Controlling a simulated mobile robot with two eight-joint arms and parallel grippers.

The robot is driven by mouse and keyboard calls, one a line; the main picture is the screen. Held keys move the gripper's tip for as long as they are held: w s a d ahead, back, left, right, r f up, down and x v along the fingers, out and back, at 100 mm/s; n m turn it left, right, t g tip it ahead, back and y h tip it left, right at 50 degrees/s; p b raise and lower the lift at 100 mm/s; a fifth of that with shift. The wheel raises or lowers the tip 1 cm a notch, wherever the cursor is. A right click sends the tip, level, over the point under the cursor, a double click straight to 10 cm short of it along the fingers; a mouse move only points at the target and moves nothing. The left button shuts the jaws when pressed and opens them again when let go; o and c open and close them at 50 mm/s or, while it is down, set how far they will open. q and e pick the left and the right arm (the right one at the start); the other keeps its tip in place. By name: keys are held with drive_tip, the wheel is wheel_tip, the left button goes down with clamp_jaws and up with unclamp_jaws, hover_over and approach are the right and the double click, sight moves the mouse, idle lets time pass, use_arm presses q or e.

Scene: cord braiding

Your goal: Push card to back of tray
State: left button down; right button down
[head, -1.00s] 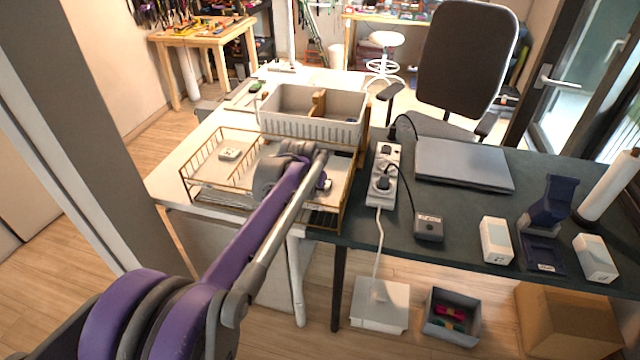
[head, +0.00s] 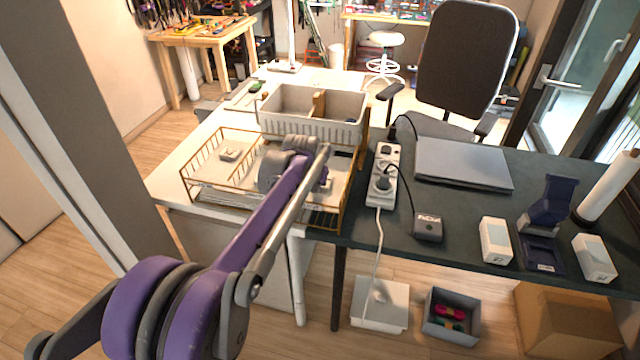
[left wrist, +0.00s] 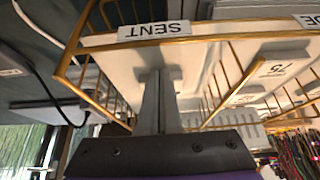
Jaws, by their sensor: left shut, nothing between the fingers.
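A brass wire tray (head: 187,180) with compartments stands on the white table left of the dark desk; its rail also crosses the left wrist view (left wrist: 215,39). A tag reading SENT (left wrist: 157,30) hangs on that rail, upside down in the wrist view. My left gripper (left wrist: 159,76) is shut and empty, its fingers reaching into the SENT compartment over a pale flat surface. I cannot tell whether that surface is the card or the tray floor, nor whether the fingertips touch it. In the head view my left arm hides the fingers and much of this compartment. My right gripper is not in view.
A grey bin (head: 310,127) stands right behind the tray. A small white item (head: 230,154) lies in the tray's left compartment. A power strip (head: 383,175) with a black cord and a closed laptop (head: 463,163) are on the dark desk to the right.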

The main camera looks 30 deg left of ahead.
use_arm(q)
drive_tip(key=shift+w+a+p, duration=0.25)
drive_tip(key=shift+w+p, duration=0.05)
drive_tip(key=shift+w, duration=0.7)
drive_tip(key=shift+w+a+p, duration=0.2)
drive_tip(key=shift+w+p, duration=0.05)
drive_tip(key=shift+w, duration=0.7)
drive_tip(key=shift+w+a+p, duration=0.25)
drive_tip(key=shift+w+p, duration=0.05)
drive_tip(key=shift+w, duration=0.7)
drive_tip(key=shift+w+a+p, duration=0.2)
drive_tip(key=shift+w+p, duration=0.1)
drive_tip(key=shift+w, duration=0.4)
drive_tip(key=shift+w+a+p, duration=0.15)
drive_tip(key=shift+w+p, duration=0.1)
drive_tip(key=shift+w, duration=0.4)
drive_tip(key=shift+w+a+p, duration=0.25)
drive_tip(key=shift+w+p, duration=0.25)
drive_tip(key=shift+w, duration=0.45)
drive_tip(key=shift+w+a+p, duration=0.2)
drive_tip(key=shift+w+p, duration=0.3)
drive_tip(key=shift+w, duration=0.4)
drive_tip(key=shift+r, duration=0.1)
drive_tip(key=shift+p+v, duration=0.9)
drive_tip(key=shift+v, duration=1.95)
drive_tip(key=shift+s, duration=0.1)
